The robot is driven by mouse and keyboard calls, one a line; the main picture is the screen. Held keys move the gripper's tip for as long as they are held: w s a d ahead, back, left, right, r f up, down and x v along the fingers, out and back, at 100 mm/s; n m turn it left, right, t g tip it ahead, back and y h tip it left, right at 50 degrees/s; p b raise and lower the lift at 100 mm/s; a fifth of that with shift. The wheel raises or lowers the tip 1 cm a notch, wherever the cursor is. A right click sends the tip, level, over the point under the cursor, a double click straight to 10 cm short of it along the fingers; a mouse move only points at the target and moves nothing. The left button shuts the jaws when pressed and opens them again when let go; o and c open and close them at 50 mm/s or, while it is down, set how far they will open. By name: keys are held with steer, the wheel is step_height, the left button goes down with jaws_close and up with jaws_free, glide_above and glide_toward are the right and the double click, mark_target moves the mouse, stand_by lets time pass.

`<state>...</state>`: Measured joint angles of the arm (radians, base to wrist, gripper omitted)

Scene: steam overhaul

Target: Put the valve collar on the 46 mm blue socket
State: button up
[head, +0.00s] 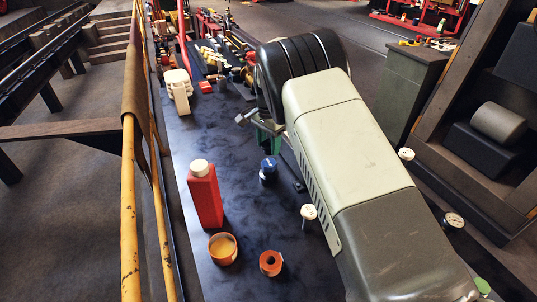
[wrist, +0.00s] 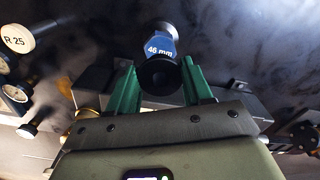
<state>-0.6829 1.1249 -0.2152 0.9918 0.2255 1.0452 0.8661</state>
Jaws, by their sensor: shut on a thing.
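The blue socket (head: 268,170), marked 46 mm, stands on the dark bench top in the head view. It also shows in the wrist view (wrist: 160,46), just beyond my fingertips. My gripper (wrist: 160,80) has two green fingers shut on a dark round piece, which I take to be the valve collar (wrist: 160,77). The collar is between the fingertips and overlaps the near edge of the socket in the wrist view. I cannot tell its height above the socket. In the head view my arm hides most of the gripper (head: 266,132), and I cannot make out the collar.
A red bottle (head: 205,197) with a white cap, an orange cup (head: 223,249) and an orange ring-shaped roll (head: 270,262) stand on the bench. A white-topped gauge or knob (head: 309,212) is near my arm. A yellow rail (head: 129,210) runs along the left side.

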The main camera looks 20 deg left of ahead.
mark_target(268, 163)
steer(key=shift+f, duration=2)
steer(key=shift+f, duration=0.1)
steer(key=o, duration=1.2)
steer(key=shift+f, duration=0.1)
step_height(268, 163, up, 12)
steer(key=shift+r, duration=0.2)
